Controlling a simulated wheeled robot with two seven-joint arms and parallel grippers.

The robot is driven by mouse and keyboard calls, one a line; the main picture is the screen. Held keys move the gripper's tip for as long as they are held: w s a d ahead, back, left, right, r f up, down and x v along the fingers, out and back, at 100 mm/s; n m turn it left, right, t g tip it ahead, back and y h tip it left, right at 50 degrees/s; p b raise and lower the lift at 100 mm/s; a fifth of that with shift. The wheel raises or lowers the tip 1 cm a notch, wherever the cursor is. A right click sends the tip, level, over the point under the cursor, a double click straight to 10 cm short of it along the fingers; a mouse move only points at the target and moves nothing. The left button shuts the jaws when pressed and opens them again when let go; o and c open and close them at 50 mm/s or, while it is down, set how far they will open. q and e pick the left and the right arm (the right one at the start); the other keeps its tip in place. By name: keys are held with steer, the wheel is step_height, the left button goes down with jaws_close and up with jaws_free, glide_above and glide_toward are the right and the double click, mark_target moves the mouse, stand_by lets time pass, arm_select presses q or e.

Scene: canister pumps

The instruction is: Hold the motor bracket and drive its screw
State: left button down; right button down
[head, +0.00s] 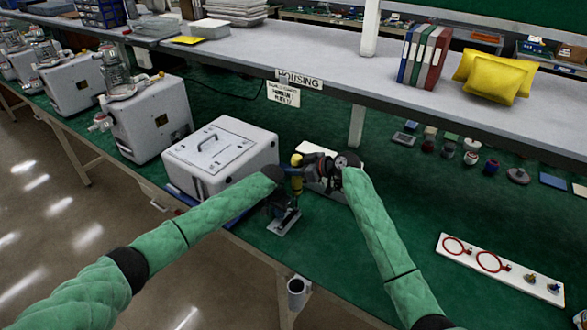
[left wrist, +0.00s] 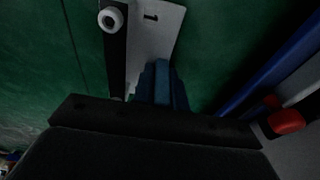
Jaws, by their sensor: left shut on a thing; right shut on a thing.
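My left gripper (head: 281,208) is shut on the motor bracket, low in front of the white housing. The bracket's grey plate (head: 286,225) shows just below the fingers. In the left wrist view the plate (left wrist: 152,42), marked "1", extends beyond the blue fingertips (left wrist: 163,86). A dark bar with a pale round end (left wrist: 112,18) lies along its left side; I cannot tell whether that end is the screw. My right gripper (head: 305,163) is shut on a yellow and dark tool (head: 297,176), apparently the driver, held upright just above the bracket. Its tip is hidden.
The white housing (head: 222,150) with a handled lid stands left of the grippers. A white board (head: 318,183) lies behind them. A white panel with red rings (head: 499,268) lies at right. A grey shelf (head: 340,75) overhangs the back.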

mark_target(296, 156)
stand_by(0.7)
steer(key=shift+r, duration=2.5)
arm_select(q)
steer(key=c, duration=1.3)
jaws_free()
steer(key=shift+r, duration=0.15)
